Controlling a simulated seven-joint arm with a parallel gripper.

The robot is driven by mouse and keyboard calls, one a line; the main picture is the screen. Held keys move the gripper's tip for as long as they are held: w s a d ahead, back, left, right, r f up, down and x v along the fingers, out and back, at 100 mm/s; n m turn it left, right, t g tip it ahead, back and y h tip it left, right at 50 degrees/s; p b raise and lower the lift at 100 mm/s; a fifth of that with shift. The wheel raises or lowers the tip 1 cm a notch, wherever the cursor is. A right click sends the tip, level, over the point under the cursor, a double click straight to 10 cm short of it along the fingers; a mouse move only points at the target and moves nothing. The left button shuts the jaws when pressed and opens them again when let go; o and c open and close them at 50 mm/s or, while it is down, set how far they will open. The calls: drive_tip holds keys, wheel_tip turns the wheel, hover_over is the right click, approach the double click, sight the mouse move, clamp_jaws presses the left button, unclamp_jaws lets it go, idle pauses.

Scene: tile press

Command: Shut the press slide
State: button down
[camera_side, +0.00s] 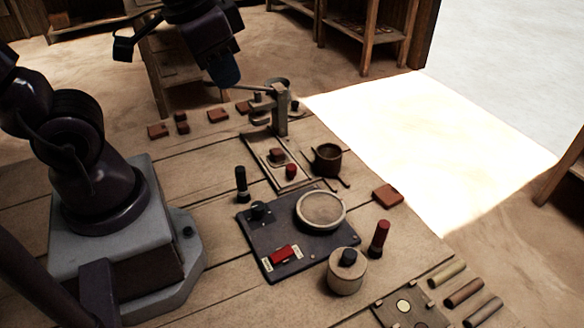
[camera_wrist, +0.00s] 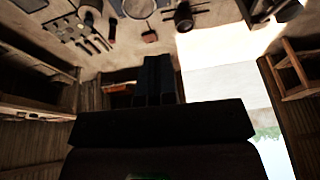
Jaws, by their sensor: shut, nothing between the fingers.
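The tile press (camera_side: 280,112) stands at the back of the table, with an upright post and a top arm. A long, light base (camera_side: 262,146) runs from it toward the front. On this base sit a brown block (camera_side: 277,155) and a small red piece (camera_side: 291,171). I cannot tell exactly how far the slide is out. My gripper (camera_side: 224,72) hangs above and to the left of the press, apart from it. In the wrist view its dark fingers (camera_wrist: 158,78) are together and empty.
A brown cup (camera_side: 327,159) stands right of the press base. A dark panel (camera_side: 285,262) with a round dish (camera_side: 320,209) and a red switch (camera_side: 284,254) lies in front. Upright dark handles (camera_side: 241,183) and (camera_side: 379,238), a lidded jar (camera_side: 347,272) and several brown tiles (camera_side: 387,196) stand around.

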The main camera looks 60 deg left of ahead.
drive_tip(key=w+a+f+m+g+y, duration=0.1)
drive_tip(key=w+f+m+g+y, duration=0.2)
drive_tip(key=f, duration=0.4)
drive_tip(key=m, duration=1.7)
approach(294, 182)
drive_tip(key=shift+m+t+y, duration=0.3)
drive_tip(key=shift+y, duration=0.1)
drive_tip(key=x, duration=0.4)
drive_tip(key=shift+s+d+f, duration=0.25)
drive_tip(key=a, duration=1.2)
drive_tip(key=shift+a, duration=0.1)
